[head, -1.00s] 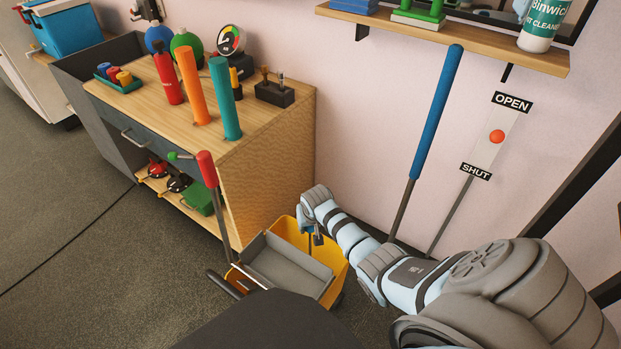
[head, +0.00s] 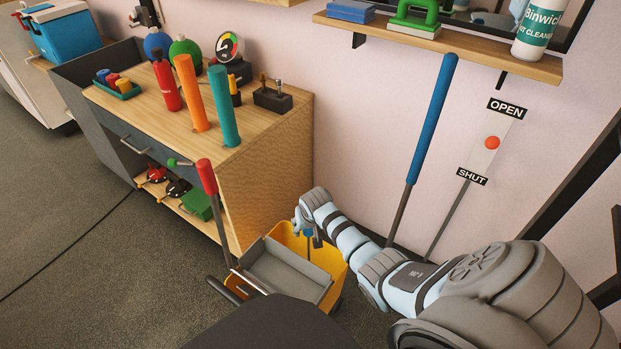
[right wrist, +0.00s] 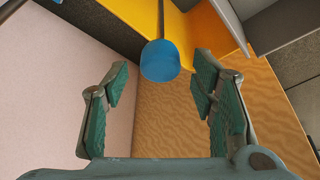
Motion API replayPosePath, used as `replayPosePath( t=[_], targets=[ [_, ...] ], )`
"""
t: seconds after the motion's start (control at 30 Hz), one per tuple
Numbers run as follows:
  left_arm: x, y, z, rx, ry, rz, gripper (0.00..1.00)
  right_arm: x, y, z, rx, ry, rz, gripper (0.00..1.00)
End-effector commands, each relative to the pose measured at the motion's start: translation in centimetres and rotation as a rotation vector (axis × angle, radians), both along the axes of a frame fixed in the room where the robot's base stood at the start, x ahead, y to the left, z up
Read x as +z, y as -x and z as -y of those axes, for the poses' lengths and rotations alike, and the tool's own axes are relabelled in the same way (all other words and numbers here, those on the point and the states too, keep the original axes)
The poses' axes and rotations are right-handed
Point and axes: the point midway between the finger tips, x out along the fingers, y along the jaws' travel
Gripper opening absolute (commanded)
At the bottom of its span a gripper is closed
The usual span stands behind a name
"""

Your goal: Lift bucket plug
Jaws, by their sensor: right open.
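The yellow bucket (head: 333,260) stands on the floor beside the wooden cabinet, with a grey wringer tray (head: 285,277) across its front. A small blue knob (head: 308,231), which looks like the plug's handle, shows at the bucket's back side. In the right wrist view the knob (right wrist: 160,62) is round and blue, on a thin rod against the yellow bucket wall. My right gripper (right wrist: 160,85) is open. The knob shows between its two green-padded fingers, near tip level, with gaps on both sides. The plug's lower end is hidden. My left gripper is out of view.
A red-handled lever (head: 206,178) rises beside the wringer. A blue-handled pole (head: 432,120) leans on the wall behind my right arm. The cabinet (head: 265,175) closely borders the bucket. A shelf (head: 440,45) hangs above. Open floor lies at the left.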

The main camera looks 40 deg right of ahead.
Motion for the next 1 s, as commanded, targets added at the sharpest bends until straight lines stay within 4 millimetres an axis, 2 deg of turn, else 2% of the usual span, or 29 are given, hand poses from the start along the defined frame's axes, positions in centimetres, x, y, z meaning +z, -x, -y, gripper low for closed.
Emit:
replayPosePath(
  t=[0.17,0.3,0.43,0.57,1.0],
  targets=[
    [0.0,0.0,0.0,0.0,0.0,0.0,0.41,3.6,1.2,-0.6,0.003,0.001,0.005,0.52],
    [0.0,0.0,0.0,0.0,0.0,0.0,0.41,7.3,2.6,-1.3,0.002,0.003,0.004,0.52],
    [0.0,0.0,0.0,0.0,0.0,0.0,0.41,9.5,3.5,-1.8,0.001,0.001,0.002,0.52],
    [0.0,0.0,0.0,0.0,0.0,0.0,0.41,10.3,3.8,-1.9,0.001,0.002,0.001,0.52],
    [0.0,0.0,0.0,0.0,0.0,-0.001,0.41,10.3,3.8,-1.9,0.0,0.0,0.001,0.52]
  ],
)
